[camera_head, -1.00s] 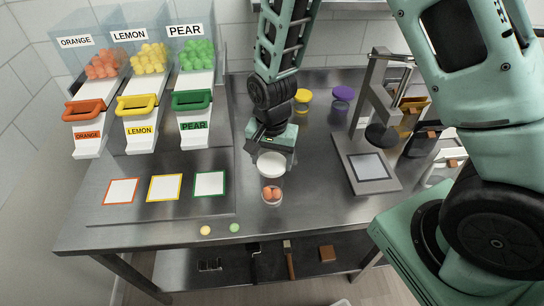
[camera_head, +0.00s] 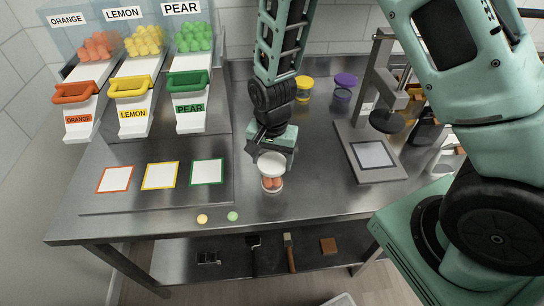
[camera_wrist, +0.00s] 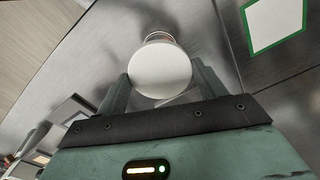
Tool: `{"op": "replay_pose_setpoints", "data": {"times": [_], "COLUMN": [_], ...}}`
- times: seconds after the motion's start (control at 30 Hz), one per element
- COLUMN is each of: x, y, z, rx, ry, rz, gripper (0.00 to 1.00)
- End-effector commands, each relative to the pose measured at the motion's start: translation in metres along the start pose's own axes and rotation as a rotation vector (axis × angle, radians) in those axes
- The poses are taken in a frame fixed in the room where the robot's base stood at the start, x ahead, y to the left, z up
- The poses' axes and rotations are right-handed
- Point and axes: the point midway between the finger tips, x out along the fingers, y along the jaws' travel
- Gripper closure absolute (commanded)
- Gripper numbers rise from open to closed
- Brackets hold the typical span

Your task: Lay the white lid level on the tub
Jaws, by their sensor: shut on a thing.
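The white lid (camera_head: 272,163) is held by my gripper (camera_head: 274,152) at the front of the steel table. In the wrist view the lid (camera_wrist: 160,70) sits between the two fingers of my gripper (camera_wrist: 160,88). The clear tub (camera_head: 272,184) stands upright on the table with orange gummies inside. The lid is over the tub's top in the head view. A bit of the tub's rim (camera_wrist: 158,36) shows past the lid in the wrist view. I cannot tell whether lid and rim touch, and most of the rim is hidden.
Orange, lemon and pear dispensers (camera_head: 132,88) stand at the back left, with three framed squares (camera_head: 160,176) before them. Yellow (camera_head: 202,219) and green gummies (camera_head: 232,216) lie near the front edge. A scale with a stand (camera_head: 370,155) is at right. Yellow-lidded (camera_head: 303,90) and purple-lidded tubs (camera_head: 343,92) stand behind.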

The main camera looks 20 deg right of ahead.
Motion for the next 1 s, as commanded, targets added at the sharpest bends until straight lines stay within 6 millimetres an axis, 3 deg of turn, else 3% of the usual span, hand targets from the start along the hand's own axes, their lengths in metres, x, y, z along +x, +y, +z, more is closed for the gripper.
{"op": "replay_pose_setpoints", "data": {"times": [0.8,0.83,0.9,1.0], "x": [0.014,0.014,0.014,0.014], "y": [0.000,0.000,0.000,0.000], "z": [0.000,0.000,0.000,0.000], "rx": [0.000,0.000,0.000,0.000], "ry": [0.000,0.000,0.000,0.000], "rz": [0.000,0.000,0.000,0.000], "gripper": [0.53,0.22,0.05,0.05]}}
